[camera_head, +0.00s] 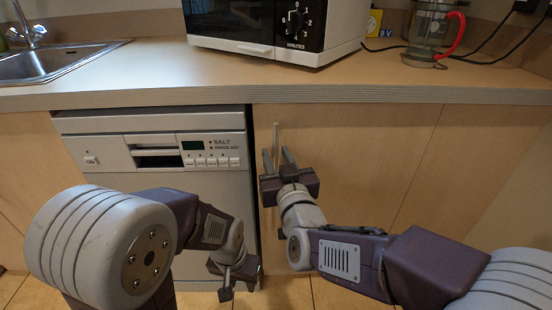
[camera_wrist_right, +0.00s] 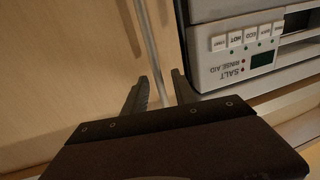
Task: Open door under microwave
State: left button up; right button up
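The wooden cabinet door (camera_head: 345,135) under the microwave (camera_head: 275,28) looks closed. Its thin upright bar handle (camera_head: 276,136) is near the door's left edge. My right gripper (camera_head: 276,160) is at the handle, with its fingers pointing up toward the door. In the right wrist view, my right gripper (camera_wrist_right: 160,88) is open, and the handle (camera_wrist_right: 149,45) runs between its two spread fingers with gaps visible. My left gripper (camera_head: 235,281) hangs low in front of the dishwasher, away from the door. Its finger opening is not clear.
A dishwasher (camera_head: 105,125) with a button panel stands left of the door; it also shows in the right wrist view (camera_wrist_right: 235,80). The worktop (camera_head: 150,75) overhangs both. A sink (camera_head: 50,62) is at left, and a glass jug with a red handle (camera_head: 430,35) is at right.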

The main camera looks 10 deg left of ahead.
jog(key=shift+w+a, duration=0.2)
jog(key=shift+w, duration=0.15)
grip_shut()
dwell(1.2)
